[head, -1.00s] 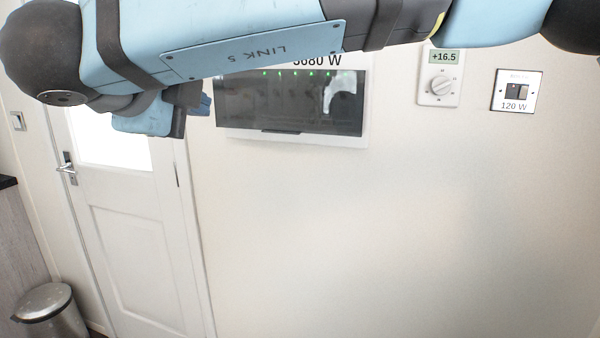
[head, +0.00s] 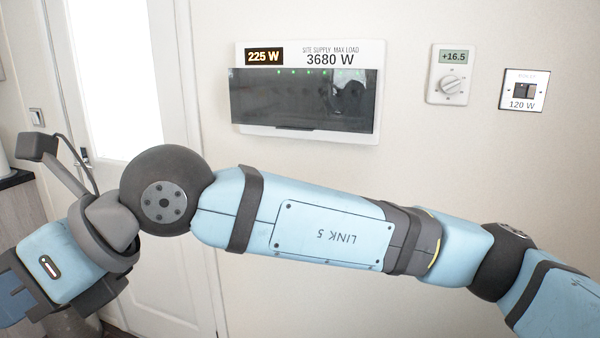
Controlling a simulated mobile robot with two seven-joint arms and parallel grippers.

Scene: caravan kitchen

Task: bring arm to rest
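My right arm (head: 330,225) comes in from the right edge and crosses the lower half of the head view. Its elbow-like dark joint (head: 167,190) is in front of the door. Its wrist and hand housing (head: 62,262) hang at the lower left, partly cut off by the frame edge. The fingertips of my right gripper do not show, so I cannot tell whether it is open or shut, or whether it holds anything. My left arm and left gripper are not in view.
A supply panel (head: 303,98) reading 225 W and 3680 W is on the wall above the arm. A thermostat (head: 450,74) showing +16.5 and a 120 W switch (head: 523,90) are to its right. A white door (head: 160,285) and a dark-edged counter (head: 18,178) are at left.

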